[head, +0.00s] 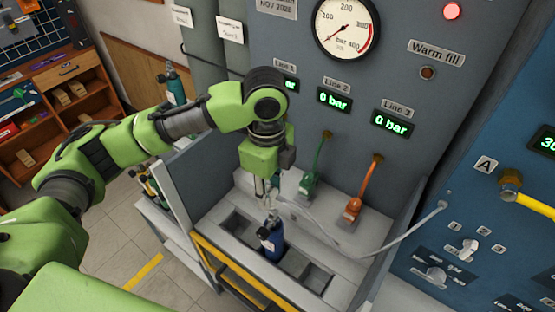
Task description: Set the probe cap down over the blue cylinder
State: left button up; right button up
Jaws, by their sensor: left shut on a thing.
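The blue cylinder (273,246) stands upright in a slot of the grey bench tray (345,262), with a pale label on its side. My left gripper (270,200) points down just above the cylinder's top. It is shut on a small, pale piece, seemingly the probe cap (271,207), which the fingers partly hide. A light grey hose (338,246) appears to run from there to the right. I cannot tell whether the cap touches the cylinder. My right gripper is out of view.
A green connector (307,186) and an orange connector (352,208) stand on the ledge behind the tray. Empty slots (315,277) lie beside the cylinder. A grey side wall (205,185) and a yellow front edge (235,268) border the bench. The gauge panel (395,75) rises behind.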

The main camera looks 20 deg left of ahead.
aim_at(272, 199)
pick_arm(q)
jog(key=shift+w+d+r+m, duration=0.15)
jog(key=shift+w+r+m, duration=0.2)
jog(key=shift+w+m, duration=0.25)
jog(key=shift+s+f+b, duration=0.25)
jog(key=shift+b, duration=0.05)
jog(key=shift+f, duration=0.25)
jog(key=shift+w+f+b, duration=0.1)
jog(key=shift+f+b, duration=0.5)
jog(key=shift+b, duration=0.3)
notch_tip(272, 199, down, 3)
jog(key=b, duration=0.3)
jog(key=shift+r, duration=0.35)
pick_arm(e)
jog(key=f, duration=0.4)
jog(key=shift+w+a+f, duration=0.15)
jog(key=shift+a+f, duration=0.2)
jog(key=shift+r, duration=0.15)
